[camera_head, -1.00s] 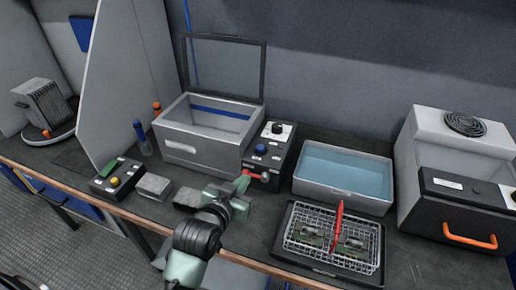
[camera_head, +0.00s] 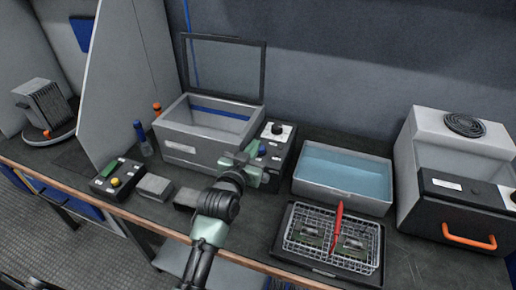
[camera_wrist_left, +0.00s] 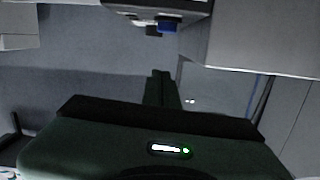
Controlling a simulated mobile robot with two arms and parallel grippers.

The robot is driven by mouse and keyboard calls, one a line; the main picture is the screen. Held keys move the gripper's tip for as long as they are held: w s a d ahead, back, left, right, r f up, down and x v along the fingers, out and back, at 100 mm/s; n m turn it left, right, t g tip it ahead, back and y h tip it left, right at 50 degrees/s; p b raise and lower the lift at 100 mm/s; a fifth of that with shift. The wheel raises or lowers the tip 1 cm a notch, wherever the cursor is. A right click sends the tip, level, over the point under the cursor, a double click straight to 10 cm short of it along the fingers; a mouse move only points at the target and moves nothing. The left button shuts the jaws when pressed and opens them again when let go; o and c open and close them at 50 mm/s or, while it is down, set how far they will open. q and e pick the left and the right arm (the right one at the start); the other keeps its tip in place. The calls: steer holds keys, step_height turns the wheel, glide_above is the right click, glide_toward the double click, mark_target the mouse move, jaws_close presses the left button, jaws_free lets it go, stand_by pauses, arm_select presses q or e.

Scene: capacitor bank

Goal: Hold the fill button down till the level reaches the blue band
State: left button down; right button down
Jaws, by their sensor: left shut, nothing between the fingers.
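The grey tank (camera_head: 178,150) stands open with its framed lid raised, and a blue band (camera_head: 219,112) runs along its inner back wall. No liquid level is clear inside it. The dark control box (camera_head: 284,160) on its right carries a blue button (camera_head: 262,149) and a black knob on a white plate. The blue button also shows at the top of the left wrist view (camera_wrist_left: 168,27). My left gripper (camera_head: 254,157) is shut and empty at the box's front, close to the button. Contact cannot be told in the head view; in the wrist view the fingers (camera_wrist_left: 160,90) look apart from it.
A small button box (camera_head: 117,178), a grey block (camera_head: 154,187) and a blue-topped bottle (camera_head: 142,140) stand left. A machine with an orange handle (camera_head: 470,238) stands right.

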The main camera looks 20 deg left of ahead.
mark_target(258, 158)
arm_select(q)
steer(key=w, duration=0.4)
steer(key=shift+f, duration=0.2)
steer(key=f, duration=0.2)
steer(key=shift+w+a+f, duration=0.1)
steer(key=shift+w+f, duration=0.1)
steer(key=shift+f, duration=0.9)
